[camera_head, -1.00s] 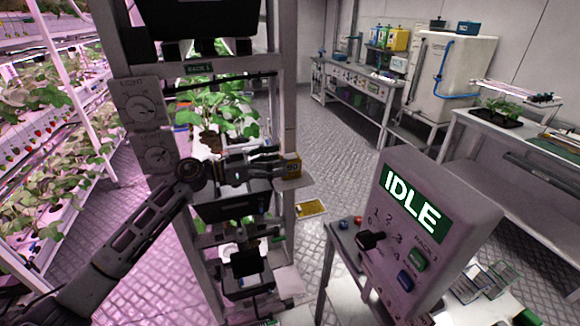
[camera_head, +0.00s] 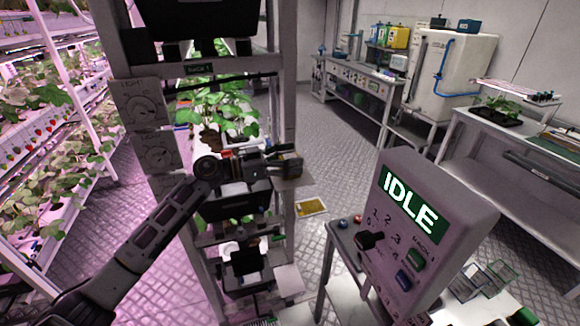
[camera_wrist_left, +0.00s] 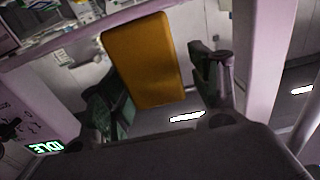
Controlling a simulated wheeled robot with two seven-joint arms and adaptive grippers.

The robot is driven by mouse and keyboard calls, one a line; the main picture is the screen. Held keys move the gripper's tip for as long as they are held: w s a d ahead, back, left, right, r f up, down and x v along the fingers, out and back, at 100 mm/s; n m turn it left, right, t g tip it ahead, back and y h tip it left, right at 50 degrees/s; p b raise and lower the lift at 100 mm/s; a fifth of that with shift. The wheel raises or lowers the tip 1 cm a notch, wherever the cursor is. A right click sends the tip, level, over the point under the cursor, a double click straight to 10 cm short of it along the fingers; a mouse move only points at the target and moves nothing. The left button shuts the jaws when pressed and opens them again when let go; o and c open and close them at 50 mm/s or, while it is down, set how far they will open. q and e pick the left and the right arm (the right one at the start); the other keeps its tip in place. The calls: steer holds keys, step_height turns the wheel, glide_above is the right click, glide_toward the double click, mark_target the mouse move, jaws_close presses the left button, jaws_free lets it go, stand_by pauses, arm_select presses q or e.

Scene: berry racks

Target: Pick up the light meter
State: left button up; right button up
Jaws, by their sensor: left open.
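The light meter appears to be the yellow-orange block in the left wrist view (camera_wrist_left: 143,60). It stands between the two dark fingers of my left gripper (camera_wrist_left: 160,100), with a visible gap on the right finger's side. The fingers hide most of the block there. The gripper is open, with the block between its fingers. My right gripper is not in view.
The rack (camera_head: 287,110) frames my left arm, with potted plants (camera_head: 222,115) behind it. A control box reading IDLE (camera_head: 430,225) stands at right. A yellow-faced panel (camera_head: 311,207) lies lower down near the rack. Benches stand at the back right.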

mark_target(290, 156)
arm_select(q)
steer(key=shift+c, duration=0.4)
steer(key=c, duration=1.2)
steer(key=shift+r, duration=0.15)
steer(key=shift+r, duration=4.85)
